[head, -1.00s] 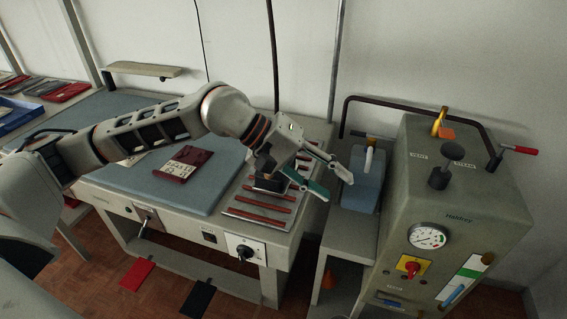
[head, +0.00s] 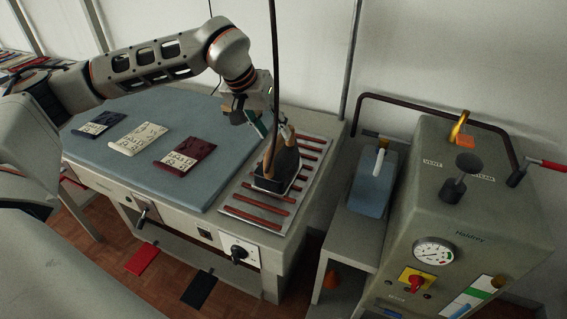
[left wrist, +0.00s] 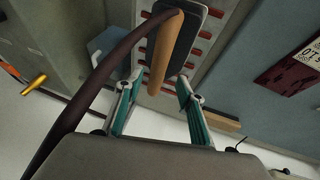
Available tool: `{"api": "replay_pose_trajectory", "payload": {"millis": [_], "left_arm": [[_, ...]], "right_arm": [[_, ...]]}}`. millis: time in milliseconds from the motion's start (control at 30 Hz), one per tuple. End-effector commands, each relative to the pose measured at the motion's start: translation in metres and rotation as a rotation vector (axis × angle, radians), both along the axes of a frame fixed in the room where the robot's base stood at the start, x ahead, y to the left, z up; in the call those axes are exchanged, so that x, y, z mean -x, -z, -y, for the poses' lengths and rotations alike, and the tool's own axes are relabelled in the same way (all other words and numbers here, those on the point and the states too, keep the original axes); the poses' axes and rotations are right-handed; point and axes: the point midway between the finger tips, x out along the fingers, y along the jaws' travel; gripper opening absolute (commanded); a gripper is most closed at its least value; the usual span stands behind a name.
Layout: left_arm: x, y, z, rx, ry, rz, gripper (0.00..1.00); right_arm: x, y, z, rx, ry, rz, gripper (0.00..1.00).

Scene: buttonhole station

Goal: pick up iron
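The iron (head: 274,177) is dark with a wooden handle. It stands on a metal rest (head: 238,207) with red bars, at the right end of the pressing table. In the left wrist view the iron's wooden handle (left wrist: 172,52) is near and a dark hose curves away from it. My left gripper (head: 270,125) is just above the iron. In the left wrist view its teal-padded fingers (left wrist: 158,86) are spread, one on each side of the handle's end, apparently not gripping it. My right gripper is in neither view.
Navy (head: 98,124), cream (head: 138,138) and maroon (head: 184,155) labelled pieces lie on the blue-grey tabletop (head: 95,158). A blue container (head: 371,190) stands on a side shelf beside the steam generator (head: 460,215). A dark vertical hose (head: 275,50) hangs by the iron.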

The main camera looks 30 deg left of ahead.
Motion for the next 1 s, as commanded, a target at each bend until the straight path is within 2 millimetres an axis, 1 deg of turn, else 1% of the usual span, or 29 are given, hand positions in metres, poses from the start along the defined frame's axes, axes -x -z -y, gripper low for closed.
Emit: {"api": "replay_pose_trajectory", "payload": {"millis": [267,400,667,700,767,800,833,867,933,967,1000], "left_arm": [[-0.019,0.029,0.010,0.001,0.001,-0.004,0.38],[-0.025,0.042,0.011,0.001,0.001,-0.001,0.38],[-0.027,0.046,0.012,0.001,0.001,0.000,0.38],[-0.027,0.046,0.012,0.001,0.000,0.000,0.35],[-0.027,0.046,0.012,0.001,0.000,0.000,0.20],[-0.027,0.046,0.012,0.001,0.000,0.000,0.09],[-0.027,0.046,0.012,0.001,0.000,0.000,0.01],[-0.027,0.046,0.012,0.001,0.000,0.000,0.00],[-0.027,0.045,0.012,0.001,0.000,0.000,0.00],[-0.029,0.040,0.012,0.003,0.001,0.013,0.00],[-0.029,0.040,0.012,0.003,0.001,0.013,0.00]], "right_arm": [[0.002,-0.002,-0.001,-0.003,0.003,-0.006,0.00],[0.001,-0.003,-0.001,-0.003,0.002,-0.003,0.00],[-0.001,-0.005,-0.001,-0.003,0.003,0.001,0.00],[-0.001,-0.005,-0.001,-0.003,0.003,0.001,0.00],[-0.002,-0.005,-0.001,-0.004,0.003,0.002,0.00],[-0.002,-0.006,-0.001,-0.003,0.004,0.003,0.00],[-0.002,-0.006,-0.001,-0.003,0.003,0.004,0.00],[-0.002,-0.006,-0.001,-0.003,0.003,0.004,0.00],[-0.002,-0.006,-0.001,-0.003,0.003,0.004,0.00],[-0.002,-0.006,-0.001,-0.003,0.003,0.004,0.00],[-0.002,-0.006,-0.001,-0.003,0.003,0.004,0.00]]}}
